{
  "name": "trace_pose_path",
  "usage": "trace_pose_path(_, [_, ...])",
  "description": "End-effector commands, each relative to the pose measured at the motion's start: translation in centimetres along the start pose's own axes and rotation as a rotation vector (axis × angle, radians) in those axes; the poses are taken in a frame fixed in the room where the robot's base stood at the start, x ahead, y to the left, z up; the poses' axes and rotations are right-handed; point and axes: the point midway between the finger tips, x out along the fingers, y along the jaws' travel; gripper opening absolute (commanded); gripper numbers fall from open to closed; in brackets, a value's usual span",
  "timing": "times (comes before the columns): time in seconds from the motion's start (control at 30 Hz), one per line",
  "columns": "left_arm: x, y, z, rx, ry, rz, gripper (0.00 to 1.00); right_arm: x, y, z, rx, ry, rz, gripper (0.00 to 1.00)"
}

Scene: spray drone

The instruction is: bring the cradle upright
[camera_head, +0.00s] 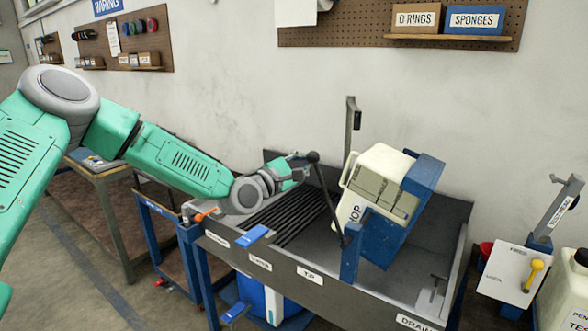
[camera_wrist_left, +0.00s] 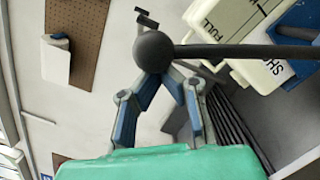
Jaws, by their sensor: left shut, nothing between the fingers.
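The blue cradle (camera_head: 421,178) stands tilted over the grey sink bench and carries a white tank (camera_head: 378,180) marked in black letters. The tank leans with it. A dark lever (camera_head: 328,195) with a black ball knob (camera_head: 313,157) rises beside the cradle on its left. My left gripper (camera_head: 303,165) is close to this knob. In the left wrist view the knob (camera_wrist_left: 153,48) lies just in front of the fingertips, and the rod runs right from it towards the tank (camera_wrist_left: 240,35). The fingers (camera_wrist_left: 157,75) are closed together with nothing between them. Whether they touch the knob is unclear. My right gripper is out of view.
A grey post (camera_head: 351,125) stands behind the tank. At right are a white container (camera_head: 567,290) and a sheet with a yellow handle (camera_head: 535,272).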

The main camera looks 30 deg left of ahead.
Motion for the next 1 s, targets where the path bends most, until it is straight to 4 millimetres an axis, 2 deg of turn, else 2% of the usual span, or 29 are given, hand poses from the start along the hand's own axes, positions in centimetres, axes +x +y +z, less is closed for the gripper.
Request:
trace_pose_path(0.03, [0.2,0.0,0.8,0.024,-0.005,-0.004,0.0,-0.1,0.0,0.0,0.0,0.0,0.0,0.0])
trace_pose_path(0.53, [1.0,-1.4,6.6,0.272,-0.005,-0.041,0.0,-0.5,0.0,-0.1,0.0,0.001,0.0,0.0])
trace_pose_path(1.0, [1.7,-4.0,11.5,0.505,-0.005,-0.076,0.0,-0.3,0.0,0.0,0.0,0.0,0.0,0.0])
